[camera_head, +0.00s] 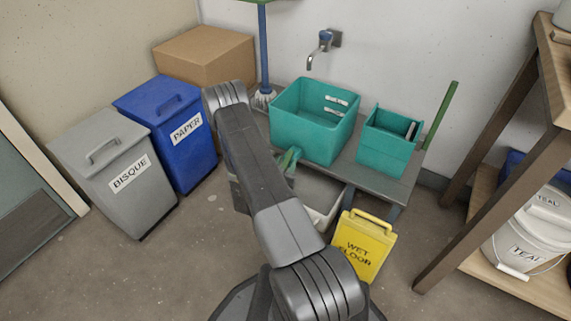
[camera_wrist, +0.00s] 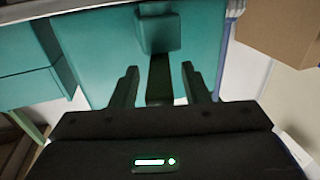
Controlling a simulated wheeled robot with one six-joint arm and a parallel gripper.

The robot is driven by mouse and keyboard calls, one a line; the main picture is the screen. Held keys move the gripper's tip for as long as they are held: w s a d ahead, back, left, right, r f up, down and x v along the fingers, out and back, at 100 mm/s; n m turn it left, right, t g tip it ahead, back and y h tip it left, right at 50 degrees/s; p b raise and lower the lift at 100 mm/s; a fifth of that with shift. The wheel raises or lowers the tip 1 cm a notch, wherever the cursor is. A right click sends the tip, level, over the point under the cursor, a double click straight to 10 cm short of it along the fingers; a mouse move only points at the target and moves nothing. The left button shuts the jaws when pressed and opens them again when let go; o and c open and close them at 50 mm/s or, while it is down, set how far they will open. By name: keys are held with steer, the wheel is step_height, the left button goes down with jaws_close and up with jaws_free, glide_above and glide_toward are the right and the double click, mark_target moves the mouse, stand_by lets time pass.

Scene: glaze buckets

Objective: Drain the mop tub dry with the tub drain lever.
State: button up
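The teal mop tub (camera_head: 322,137) stands on a grey bench below the wall tap. Its front wall (camera_wrist: 100,60) fills much of the wrist view. A teal block (camera_wrist: 160,32) juts from that wall, and a dark bar, the drain lever (camera_wrist: 160,78), extends from it toward my gripper. In the head view a green part (camera_head: 289,160) at the tub's front is partly hidden by my arm. My gripper (camera_wrist: 160,86) is open, with one finger on each side of the lever and visible gaps between. The tub's inside floor and any water cannot be made out.
A smaller teal bucket (camera_head: 386,148) stands right of the tub. A pale basin (camera_head: 318,190) sits below, and a yellow wet-floor sign (camera_head: 361,244) stands in front. Grey (camera_head: 120,170) and blue (camera_head: 178,140) bins and a cardboard box (camera_head: 205,55) are left. A wooden shelf (camera_head: 505,150) is right.

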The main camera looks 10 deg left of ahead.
steer(key=s+a+p, duration=0.1)
steer(key=s+p, duration=0.1)
steer(key=s, duration=1.1)
steer(key=shift+s+a+p, duration=0.25)
steer(key=shift+s+p, duration=0.1)
